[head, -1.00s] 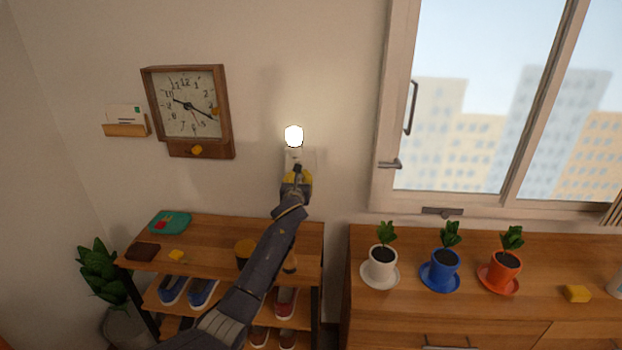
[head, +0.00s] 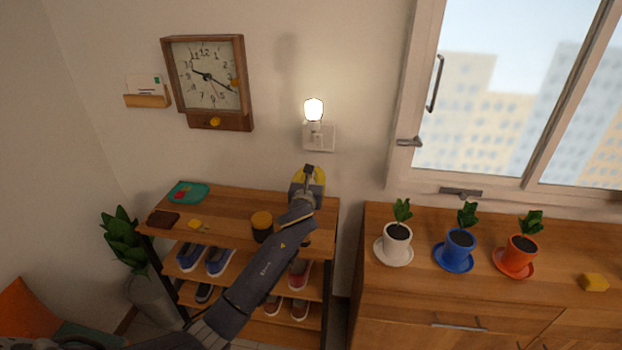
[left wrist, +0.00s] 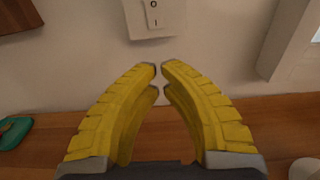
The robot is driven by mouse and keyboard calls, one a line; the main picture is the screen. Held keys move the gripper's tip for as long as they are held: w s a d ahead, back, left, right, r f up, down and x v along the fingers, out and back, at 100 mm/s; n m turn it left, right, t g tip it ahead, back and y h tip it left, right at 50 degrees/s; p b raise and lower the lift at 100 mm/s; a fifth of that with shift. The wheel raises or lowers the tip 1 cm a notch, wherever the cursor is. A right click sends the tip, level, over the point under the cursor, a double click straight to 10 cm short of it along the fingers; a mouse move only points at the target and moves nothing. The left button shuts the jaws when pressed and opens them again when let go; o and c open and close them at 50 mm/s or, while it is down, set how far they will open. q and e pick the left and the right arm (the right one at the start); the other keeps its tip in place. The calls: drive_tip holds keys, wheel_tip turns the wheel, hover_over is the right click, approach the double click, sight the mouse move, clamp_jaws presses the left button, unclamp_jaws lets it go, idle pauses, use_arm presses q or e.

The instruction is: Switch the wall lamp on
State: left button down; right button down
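The wall lamp (head: 313,109) glows bright white on the wall between the clock and the window. Its white wall plate (head: 325,138) is just below the bulb. In the left wrist view the rocker switch (left wrist: 152,14), marked O at one end, shows at the top edge on the white plate. My left gripper (head: 308,170) is below the plate, apart from it, above the shelf's back edge. In the left wrist view its yellow fingers (left wrist: 160,70) have their tips almost together with nothing between them. My right gripper is not in view.
A square clock (head: 208,77) and a letter holder (head: 148,100) hang at left. A shoe shelf (head: 230,202) below carries a dark yellow-topped jar (head: 262,226). Potted plants stand on the cabinet (head: 350,300) at right, under the window. The wall around the lamp is clear.

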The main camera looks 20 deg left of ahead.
use_arm(q)
drive_tip(key=shift+s+d+f, duration=0.1)
drive_tip(key=shift+s+d, duration=0.05)
drive_tip(key=shift+s, duration=0.8)
